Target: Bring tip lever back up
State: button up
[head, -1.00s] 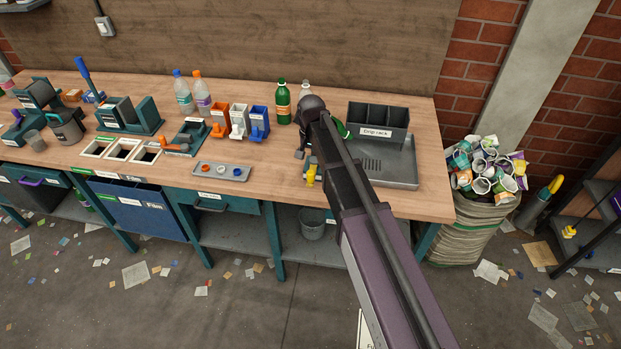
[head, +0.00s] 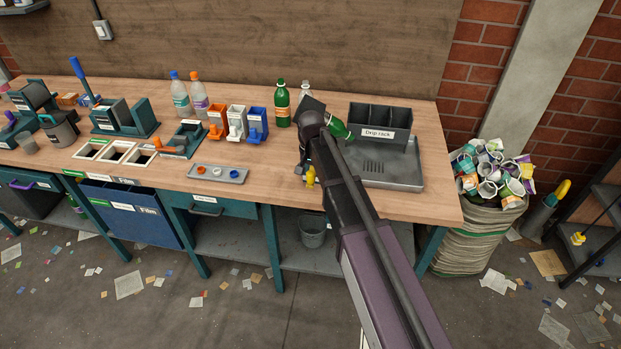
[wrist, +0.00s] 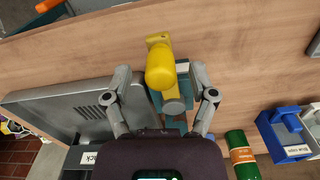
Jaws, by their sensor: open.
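The tip lever (wrist: 161,68) has a yellow handle and a grey round part at its base. It lies tilted toward the bench's front edge. In the head view a bit of the yellow handle (head: 310,176) shows beside my arm. My gripper (wrist: 160,72) is open, with one finger on each side of the yellow handle. Gaps show between the fingers and the handle. A tilted green bottle (head: 337,127) shows just behind my arm. The teal stand under the lever is mostly hidden by my gripper.
The drip rack (head: 377,132) stands on a grey tray (head: 405,178) right of my arm. An upright green bottle (head: 283,108) and a blue dispenser (head: 257,122) stand to the left. A small grey tray (head: 232,177) lies near the front edge.

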jog(key=shift+f, duration=0.2)
grip_shut()
dwell(0.3)
